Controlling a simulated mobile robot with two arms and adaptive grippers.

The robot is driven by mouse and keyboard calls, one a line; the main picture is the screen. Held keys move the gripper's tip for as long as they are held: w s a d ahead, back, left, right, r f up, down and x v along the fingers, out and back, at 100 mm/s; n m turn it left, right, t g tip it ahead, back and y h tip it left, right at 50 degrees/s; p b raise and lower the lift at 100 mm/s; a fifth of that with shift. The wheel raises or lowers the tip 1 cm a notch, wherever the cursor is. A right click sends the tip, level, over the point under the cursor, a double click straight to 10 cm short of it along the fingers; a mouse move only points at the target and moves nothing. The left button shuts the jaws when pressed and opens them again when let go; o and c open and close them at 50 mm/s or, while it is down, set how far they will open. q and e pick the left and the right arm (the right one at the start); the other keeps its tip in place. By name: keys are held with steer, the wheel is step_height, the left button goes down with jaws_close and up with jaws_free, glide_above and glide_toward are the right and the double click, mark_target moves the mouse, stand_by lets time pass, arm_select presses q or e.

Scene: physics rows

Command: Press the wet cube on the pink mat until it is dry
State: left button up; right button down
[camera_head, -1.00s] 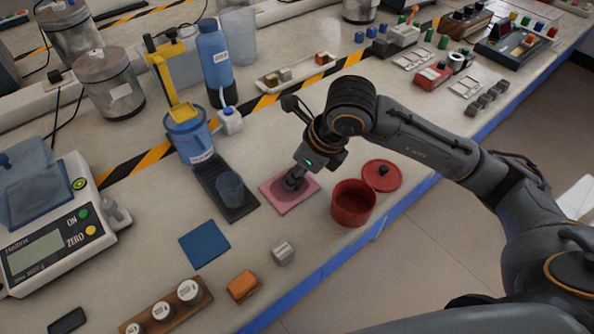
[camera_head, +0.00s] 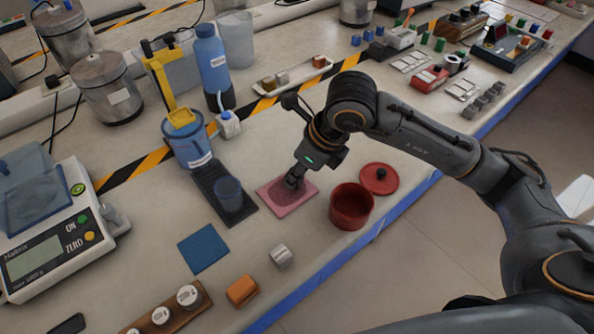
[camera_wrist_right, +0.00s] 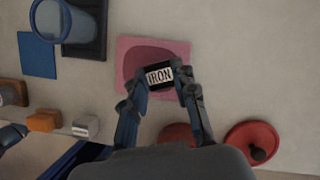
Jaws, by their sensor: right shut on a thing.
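The pink mat (camera_head: 300,203) lies on the bench, left of the red pot. It also shows in the right wrist view (camera_wrist_right: 181,49), with a darker, wet-looking patch on it. My right gripper (camera_head: 293,184) points down at the mat and is shut on a dark cube labelled IRON (camera_wrist_right: 159,76). The cube is over the dark patch, at the mat's near part in the right wrist view. It looks on or very close to the mat; contact is hard to tell. In the head view the gripper mostly hides it.
A red open pot (camera_head: 352,206) and its red lid (camera_head: 379,179) stand close right of the mat. A blue cup (camera_head: 229,194) on a dark tray is close left. A blue mat (camera_head: 203,248), a metal cube (camera_head: 281,256) and an orange block (camera_head: 242,291) lie nearer.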

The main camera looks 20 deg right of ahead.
steer(key=shift+r+p, duration=0.75)
steer(key=shift+r, duration=0.55)
steer(key=shift+r+p, duration=0.7)
steer(key=shift+r, duration=0.55)
